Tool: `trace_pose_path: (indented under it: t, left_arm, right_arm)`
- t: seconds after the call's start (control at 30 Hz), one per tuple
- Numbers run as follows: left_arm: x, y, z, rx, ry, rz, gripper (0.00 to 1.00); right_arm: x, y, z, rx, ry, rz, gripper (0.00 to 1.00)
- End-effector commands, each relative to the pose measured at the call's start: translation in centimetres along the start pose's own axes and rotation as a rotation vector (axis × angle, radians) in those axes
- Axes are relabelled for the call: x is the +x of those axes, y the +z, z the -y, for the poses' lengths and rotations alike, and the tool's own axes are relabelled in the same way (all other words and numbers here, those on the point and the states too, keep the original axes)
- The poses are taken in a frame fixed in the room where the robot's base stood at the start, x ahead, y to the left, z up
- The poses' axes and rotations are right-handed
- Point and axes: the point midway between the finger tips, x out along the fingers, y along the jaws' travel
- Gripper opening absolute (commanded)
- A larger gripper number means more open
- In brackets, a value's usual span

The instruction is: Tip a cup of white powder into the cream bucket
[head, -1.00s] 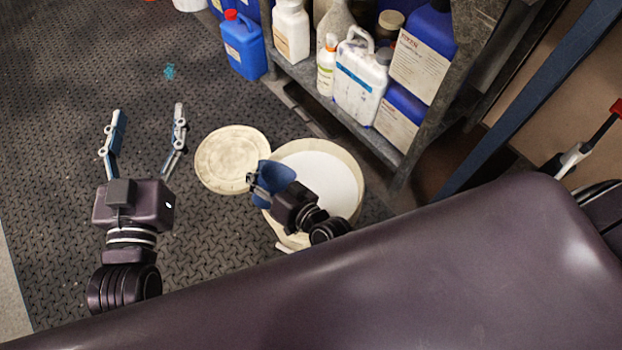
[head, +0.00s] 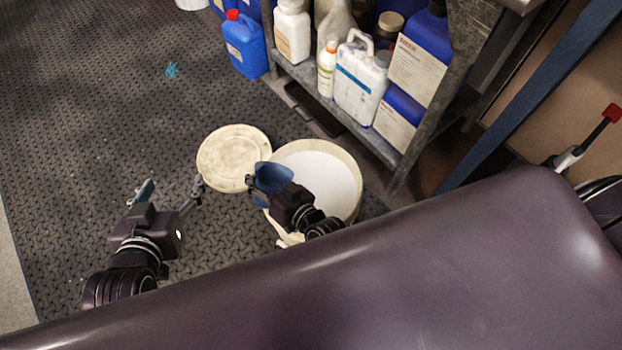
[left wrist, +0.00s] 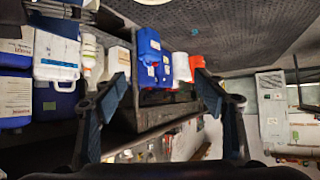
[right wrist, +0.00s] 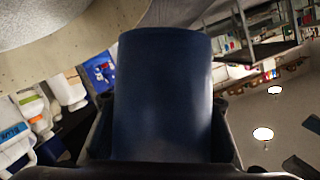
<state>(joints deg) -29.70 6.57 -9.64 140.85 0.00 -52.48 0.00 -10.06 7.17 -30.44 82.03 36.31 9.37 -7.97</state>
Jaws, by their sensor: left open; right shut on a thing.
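The cream bucket (head: 348,163) stands on the floor in the head view, with a white surface (head: 318,178) inside it. My right gripper (head: 258,180) is shut on a blue cup (head: 272,177), which is at the left rim of the bucket. The blue cup (right wrist: 162,95) fills the middle of the right wrist view, with the bucket (right wrist: 75,40) at upper left. The cup's inside cannot be made out. My left gripper (head: 172,191) is open and empty, left of the bucket above the floor. Its spread fingers also show in the left wrist view (left wrist: 165,90).
A round cream lid (head: 233,157) lies on the floor left of the bucket. A metal shelf (head: 345,118) with white jugs (head: 361,80) and blue containers (head: 246,45) stands behind the bucket. Open floor (head: 100,100) lies at the left.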

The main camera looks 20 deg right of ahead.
Motion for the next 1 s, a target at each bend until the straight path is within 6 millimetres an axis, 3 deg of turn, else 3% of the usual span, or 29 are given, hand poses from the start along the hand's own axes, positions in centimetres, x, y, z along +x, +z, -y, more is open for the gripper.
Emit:
trace_pose_path:
  t: [0.57,1.0]
  left_arm:
    - [-2.8,7.5,0.9,-0.005,-0.019,0.330,0.65]
    - [-6.4,12.4,1.5,-0.012,-0.032,0.571,0.65]
  right_arm:
    - [0.1,-0.1,0.6,-0.067,0.014,0.008,0.03]
    - [0.3,0.3,0.9,-0.151,0.034,0.017,0.03]
